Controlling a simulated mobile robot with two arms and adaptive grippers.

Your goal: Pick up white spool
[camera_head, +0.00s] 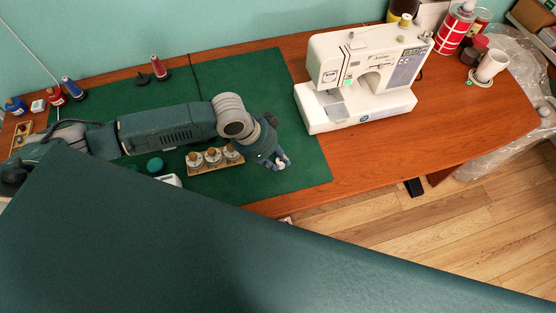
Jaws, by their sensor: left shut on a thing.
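My left gripper (279,162) reaches in from the left over the green mat and is shut on a small white thing, most likely the white spool (282,163). The fingers hide much of it, so its shape is hard to tell. The gripper is low, near the right part of the mat; I cannot tell whether the spool touches the mat. Just left of the gripper is a wooden holder (231,168) with three pale spools with brown tops. My right gripper is not in view.
A white sewing machine (337,112) stands right of the green mat (307,166). Thread spools on stands (159,68) are at the back left. Bare wooden table (450,125) lies right of the machine.

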